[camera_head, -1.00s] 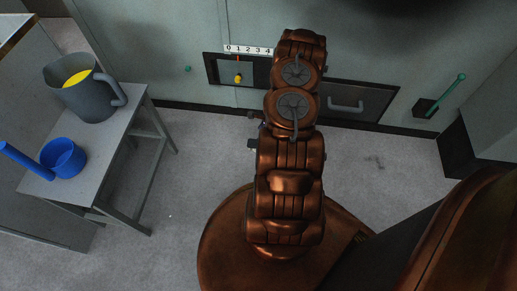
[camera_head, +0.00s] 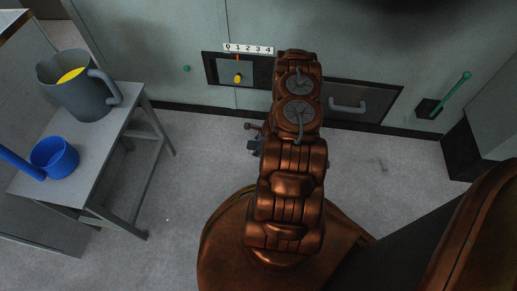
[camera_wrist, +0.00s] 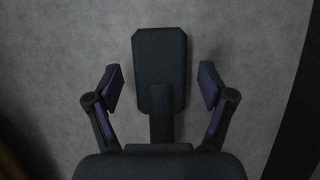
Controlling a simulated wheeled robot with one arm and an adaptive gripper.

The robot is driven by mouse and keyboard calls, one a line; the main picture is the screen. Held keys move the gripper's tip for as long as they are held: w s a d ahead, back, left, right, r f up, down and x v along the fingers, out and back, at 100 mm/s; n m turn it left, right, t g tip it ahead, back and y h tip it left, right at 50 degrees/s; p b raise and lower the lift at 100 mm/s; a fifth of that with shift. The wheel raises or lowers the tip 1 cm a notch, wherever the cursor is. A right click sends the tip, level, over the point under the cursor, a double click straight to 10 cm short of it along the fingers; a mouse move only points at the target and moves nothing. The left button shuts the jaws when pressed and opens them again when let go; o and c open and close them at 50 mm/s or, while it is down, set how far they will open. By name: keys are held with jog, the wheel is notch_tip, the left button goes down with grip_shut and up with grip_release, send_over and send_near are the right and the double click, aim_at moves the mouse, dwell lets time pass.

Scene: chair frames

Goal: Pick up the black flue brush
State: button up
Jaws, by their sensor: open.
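In the wrist view, a black paddle-shaped thing (camera_wrist: 160,70), which looks like the black flue brush, shows between my fingers. It has a broad flat head and a narrower neck that runs down towards my palm, where its lower end is hidden. My gripper (camera_wrist: 160,88) is open, with one finger on each side and a gap between each finger and the black thing. I cannot tell how high it is above the grey floor. In the head view my arm hides most of my gripper, and I cannot make out the brush.
A small grey table (camera_head: 100,138) at left holds a grey jug (camera_head: 85,97) with yellow inside and a blue pan (camera_head: 55,157). A panel with a yellow knob (camera_head: 238,78), a grey-handled drawer (camera_head: 375,103) and a green lever (camera_head: 455,93) are on the wall. Floor (camera_head: 185,180) between is clear.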

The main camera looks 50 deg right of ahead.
jog(key=shift+c, duration=0.2)
jog(key=c, duration=1.4)
jog(key=shift+r+p, duration=0.4)
jog(key=shift+r, duration=0.25)
notch_tip(320, 180, up, 3)
jog(key=shift+w+f+p, duration=0.1)
jog(key=shift+p, duration=0.7)
jog(key=s, duration=0.2)
jog(key=s+a, duration=0.1)
jog(key=shift+s+a+f, duration=0.1)
jog(key=shift+s+a, duration=0.1)
jog(key=shift+s, duration=0.2)
jog(key=shift+s+a+r+p, duration=0.15)
jog(key=shift+s+a+p, duration=0.5)
jog(key=shift+s, duration=1.2)
jog(key=shift+s+a+r+p, duration=0.2)
jog(key=shift+s+a+p, duration=0.5)
jog(key=shift+s, duration=1.2)
jog(key=shift+s+a+r+p, duration=0.15)
jog(key=shift+s+a+p, duration=0.2)
jog(key=shift+s+a, duration=1.05)
jog(key=shift+s+d, duration=0.45)
